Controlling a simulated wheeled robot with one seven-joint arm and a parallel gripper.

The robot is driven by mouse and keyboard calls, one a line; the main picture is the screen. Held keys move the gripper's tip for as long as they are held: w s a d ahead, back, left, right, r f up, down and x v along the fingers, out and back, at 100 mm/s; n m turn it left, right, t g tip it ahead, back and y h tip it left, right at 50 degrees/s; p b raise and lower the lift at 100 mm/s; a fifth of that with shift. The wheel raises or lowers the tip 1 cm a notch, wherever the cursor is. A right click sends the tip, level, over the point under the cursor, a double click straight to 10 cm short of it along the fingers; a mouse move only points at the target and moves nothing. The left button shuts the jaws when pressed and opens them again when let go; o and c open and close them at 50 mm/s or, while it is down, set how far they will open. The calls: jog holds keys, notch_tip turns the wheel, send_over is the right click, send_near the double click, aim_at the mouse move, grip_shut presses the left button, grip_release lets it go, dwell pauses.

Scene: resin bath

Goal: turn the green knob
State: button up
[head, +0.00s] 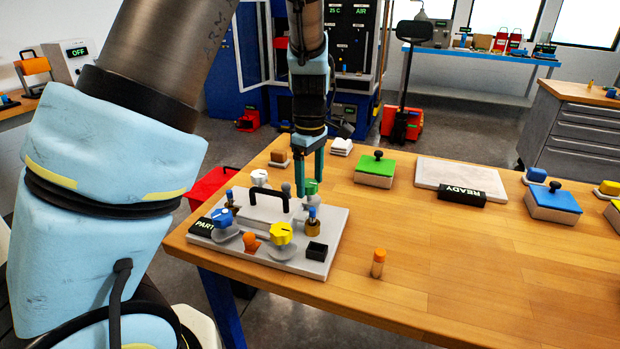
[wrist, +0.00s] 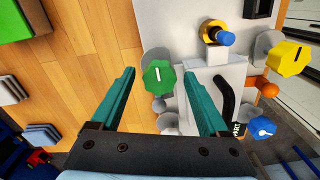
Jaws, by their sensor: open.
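The green knob (wrist: 158,77) is a faceted green dial with a white mark on top. In the wrist view it lies between and just beyond the two fingertips of my gripper (wrist: 160,85). In the head view the green knob (head: 311,187) is partly hidden behind my gripper (head: 320,187), which points down over the far edge of the panel. My gripper is open and empty. I cannot tell whether a finger touches the knob. The grey panel (head: 205,252) carrying the knob sits at the table's left corner.
The panel also bears a yellow knob (head: 280,234), a blue knob (head: 222,218), a white knob (head: 260,177), a black handle (head: 268,190) and a brass fitting with a blue top (head: 312,222). An orange-capped bottle (head: 378,262) stands right of the panel.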

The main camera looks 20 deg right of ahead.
jog(key=shift+c, duration=0.3)
grip_shut()
jog(key=shift+m, duration=0.3)
jog(key=m, duration=0.5)
jog(key=shift+m, duration=0.3)
jog(key=m+b, duration=0.1)
jog(key=m, duration=0.4)
jog(key=shift+a, duration=0.1)
jog(key=m, duration=0.6)
jog(key=shift+w+r+m, duration=0.1)
jog(key=shift+m, duration=0.3)
jog(key=m+p, duration=0.1)
jog(key=m, duration=0.4)
jog(key=shift+m, duration=0.3)
